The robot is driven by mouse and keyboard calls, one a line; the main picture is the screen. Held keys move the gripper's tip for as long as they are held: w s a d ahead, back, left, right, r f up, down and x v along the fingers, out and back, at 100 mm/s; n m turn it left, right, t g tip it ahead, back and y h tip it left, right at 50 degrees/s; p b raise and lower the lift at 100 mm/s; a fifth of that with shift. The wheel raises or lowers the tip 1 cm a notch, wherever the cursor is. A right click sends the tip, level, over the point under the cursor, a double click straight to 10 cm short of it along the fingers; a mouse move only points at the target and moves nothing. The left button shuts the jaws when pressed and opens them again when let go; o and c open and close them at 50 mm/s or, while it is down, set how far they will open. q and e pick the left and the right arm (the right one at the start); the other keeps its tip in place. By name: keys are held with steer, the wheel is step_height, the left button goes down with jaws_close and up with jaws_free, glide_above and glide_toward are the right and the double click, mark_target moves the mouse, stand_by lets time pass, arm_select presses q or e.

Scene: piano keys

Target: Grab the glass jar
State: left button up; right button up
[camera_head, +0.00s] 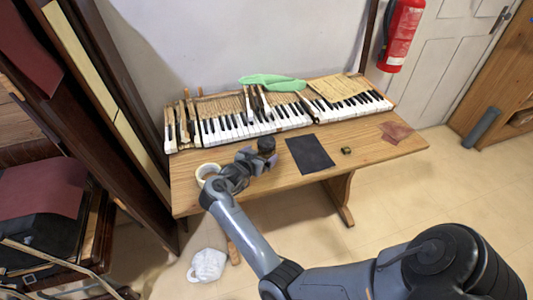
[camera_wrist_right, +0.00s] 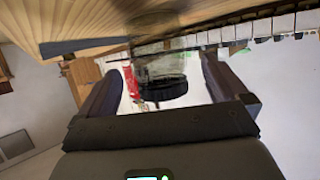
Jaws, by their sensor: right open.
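The glass jar has a black lid (camera_head: 266,144) and stands on the wooden table in front of the piano keys. In the right wrist view the jar (camera_wrist_right: 156,68) appears upside down, its clear body near the tabletop and its black lid closer to me. My right gripper (camera_head: 262,161) is at the jar, open. In the wrist view its two dark fingers (camera_wrist_right: 160,82) stand on either side of the jar, with a gap visible at each side. The jar's lower body is mostly hidden in the head view. My left gripper is not in view.
Piano keys (camera_head: 231,127) run along the back of the table (camera_head: 373,151). A tape roll (camera_head: 207,172) is left of my gripper. A dark sheet (camera_head: 310,153) and a small dark block (camera_head: 346,150) lie to the right.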

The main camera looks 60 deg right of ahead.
steer(key=x, duration=0.1)
steer(key=b+x, duration=0.1)
steer(key=x, duration=0.2)
steer(key=shift+s+d+r, duration=0.1)
steer(key=shift+s+r, duration=0.05)
steer(key=shift+r, duration=0.1)
steer(key=shift+d+f+b, duration=0.15)
steer(key=shift+d+b, duration=0.15)
steer(key=shift+d, duration=0.2)
steer(key=shift+c, duration=0.2)
steer(key=c, duration=1.2)
